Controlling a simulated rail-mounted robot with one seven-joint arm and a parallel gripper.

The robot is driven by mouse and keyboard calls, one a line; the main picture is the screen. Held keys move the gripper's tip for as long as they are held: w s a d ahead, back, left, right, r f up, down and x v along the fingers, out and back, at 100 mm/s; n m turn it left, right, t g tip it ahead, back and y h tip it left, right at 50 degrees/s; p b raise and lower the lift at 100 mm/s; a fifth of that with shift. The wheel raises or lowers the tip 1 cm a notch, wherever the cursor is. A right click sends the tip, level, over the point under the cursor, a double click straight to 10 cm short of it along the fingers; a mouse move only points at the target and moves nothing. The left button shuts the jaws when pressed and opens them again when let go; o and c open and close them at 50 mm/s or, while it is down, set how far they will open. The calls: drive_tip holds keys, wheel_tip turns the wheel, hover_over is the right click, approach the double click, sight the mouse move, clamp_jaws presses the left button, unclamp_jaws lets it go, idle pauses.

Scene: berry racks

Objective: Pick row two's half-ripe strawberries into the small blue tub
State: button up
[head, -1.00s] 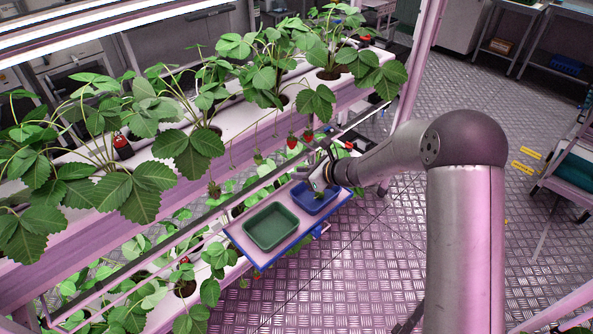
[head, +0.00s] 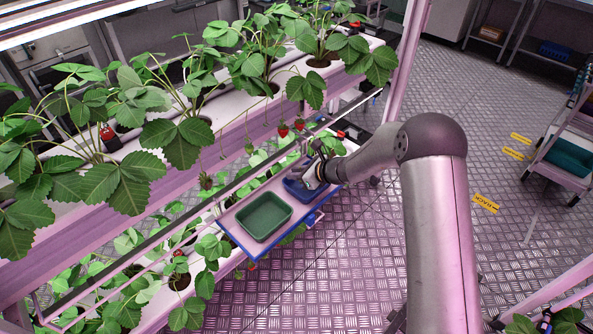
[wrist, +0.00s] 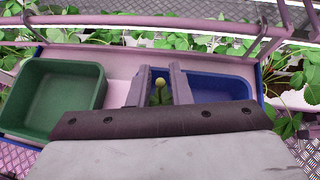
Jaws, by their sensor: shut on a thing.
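The small blue tub (head: 293,191) sits on the right part of a blue-edged shelf. It also shows in the wrist view (wrist: 228,88). My gripper (head: 309,184) is at the tub, partly covering it in the head view. In the wrist view my gripper (wrist: 160,92) has its fingers shut on a small strawberry (wrist: 160,83), with green and a pale tip showing. Its ripeness is hard to tell, and its exact height over the tub is unclear. A paler berry (head: 205,181) hangs further left.
A green tub (head: 264,215) stands left of the blue one on the same shelf (head: 233,234). A planted upper rack (head: 230,133) runs behind, with its rail in front and more plants below. Open metal floor lies to the right.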

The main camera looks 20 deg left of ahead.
idle(0.4)
drive_tip(key=o, duration=1.5)
drive_tip(key=shift+r+p, duration=1.85)
drive_tip(key=shift+r, duration=1.65)
